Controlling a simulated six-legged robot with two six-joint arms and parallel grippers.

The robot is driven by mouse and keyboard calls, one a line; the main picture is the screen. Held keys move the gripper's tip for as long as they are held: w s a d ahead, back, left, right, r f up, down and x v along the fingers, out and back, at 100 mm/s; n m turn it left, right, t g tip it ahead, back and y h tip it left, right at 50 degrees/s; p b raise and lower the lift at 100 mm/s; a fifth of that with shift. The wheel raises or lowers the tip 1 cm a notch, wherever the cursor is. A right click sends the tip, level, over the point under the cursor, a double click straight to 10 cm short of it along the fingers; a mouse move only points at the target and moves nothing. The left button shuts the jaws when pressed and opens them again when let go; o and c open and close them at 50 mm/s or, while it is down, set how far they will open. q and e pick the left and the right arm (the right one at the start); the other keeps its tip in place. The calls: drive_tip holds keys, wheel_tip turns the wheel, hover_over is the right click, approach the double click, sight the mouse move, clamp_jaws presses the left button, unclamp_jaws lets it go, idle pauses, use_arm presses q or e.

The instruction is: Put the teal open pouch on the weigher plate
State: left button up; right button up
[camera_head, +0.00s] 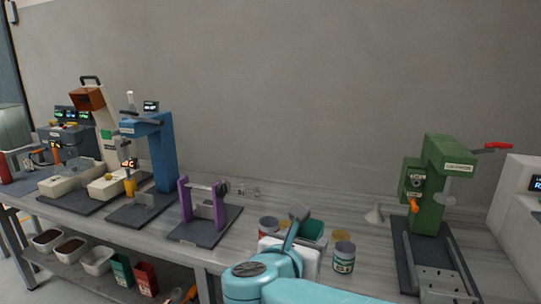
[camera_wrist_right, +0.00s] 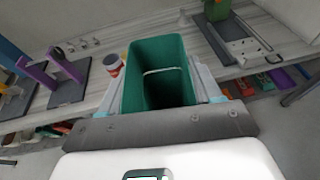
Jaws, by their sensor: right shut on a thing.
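The teal open pouch (camera_wrist_right: 154,95) is upright between the fingers of my right gripper (camera_wrist_right: 163,88) in the wrist view. Its mouth is open and I see into it. The gripper is shut on the pouch, above the bench front. In the head view part of the pouch (camera_head: 314,231) shows behind my right gripper (camera_head: 296,228), and my arm hides its lower part. I cannot identify the weigher plate for certain. My left gripper is not in view.
A purple stand (camera_head: 203,208) and a blue press (camera_head: 162,155) stand to the left. A green press (camera_head: 440,185) stands to the right, beside a white machine (camera_head: 520,210) with a display. Labelled cans (camera_head: 344,257) stand near my arm. Pouches (camera_head: 146,278) and bowls fill the lower shelf.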

drive_tip(key=w+d+f+m+g+h, duration=0.1)
drive_tip(key=w+d+f, duration=0.1)
drive_tip(key=d+f, duration=0.75)
drive_tip(key=w+d+f, duration=0.1)
drive_tip(key=d+f, duration=0.5)
drive_tip(key=d, duration=0.6)
drive_tip(key=s+a+f+n+t+y, duration=0.2)
drive_tip(key=s+a+f+n+y, duration=0.1)
drive_tip(key=a+f+n+y, duration=0.3)
wheel_tip(320, 180, down, 3)
drive_tip(key=shift+s+a+r+y, duration=0.15)
drive_tip(key=shift+s+a+y, duration=0.35)
drive_tip(key=shift+a, duration=0.55)
drive_tip(key=shift+w, duration=0.1)
